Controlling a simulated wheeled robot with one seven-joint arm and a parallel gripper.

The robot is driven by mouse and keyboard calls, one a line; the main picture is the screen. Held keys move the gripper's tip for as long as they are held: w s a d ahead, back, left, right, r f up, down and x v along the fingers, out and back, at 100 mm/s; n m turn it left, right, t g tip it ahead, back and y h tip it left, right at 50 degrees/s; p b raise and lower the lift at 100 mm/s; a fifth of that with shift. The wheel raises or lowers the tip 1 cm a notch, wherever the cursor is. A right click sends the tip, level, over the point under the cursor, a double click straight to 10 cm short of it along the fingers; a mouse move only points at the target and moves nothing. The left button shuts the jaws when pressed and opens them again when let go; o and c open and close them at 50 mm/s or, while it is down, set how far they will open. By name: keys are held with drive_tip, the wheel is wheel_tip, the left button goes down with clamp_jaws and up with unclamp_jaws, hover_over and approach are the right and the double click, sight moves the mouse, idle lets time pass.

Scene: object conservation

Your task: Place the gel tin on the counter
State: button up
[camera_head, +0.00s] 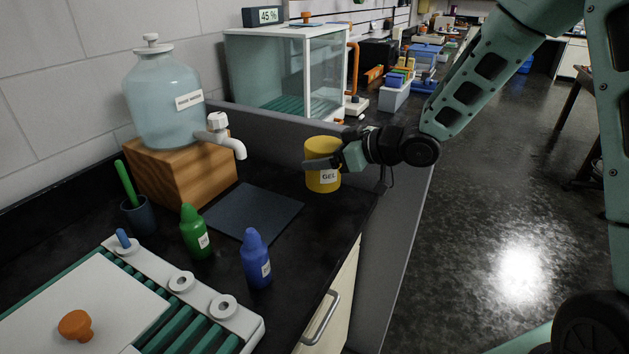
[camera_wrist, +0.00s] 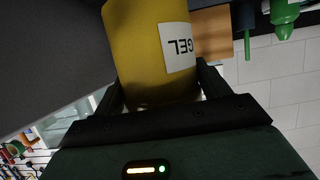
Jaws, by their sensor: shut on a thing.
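The gel tin (camera_head: 322,180) is a yellow cylinder with a white label reading GEL. It is upright at the right end of the black counter (camera_head: 285,255), near the grey partition. My gripper (camera_head: 322,163) reaches in from the right and is shut on the tin. In the wrist view the tin (camera_wrist: 145,50) sits between the two fingers (camera_wrist: 160,92), with its label upside down. I cannot tell whether the tin's base touches the counter or is slightly above it.
A dark mat (camera_head: 253,212) lies left of the tin. A water jug (camera_head: 165,100) with a tap stands on a wooden block (camera_head: 180,180). Green (camera_head: 195,235) and blue (camera_head: 256,262) bottles stand in front. A grey partition (camera_head: 390,250) edges the counter's right side.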

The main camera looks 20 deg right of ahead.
sight(324, 177)
drive_tip(key=shift+f, duration=2.75)
drive_tip(key=shift+f, duration=0.1)
drive_tip(key=o, duration=1.3)
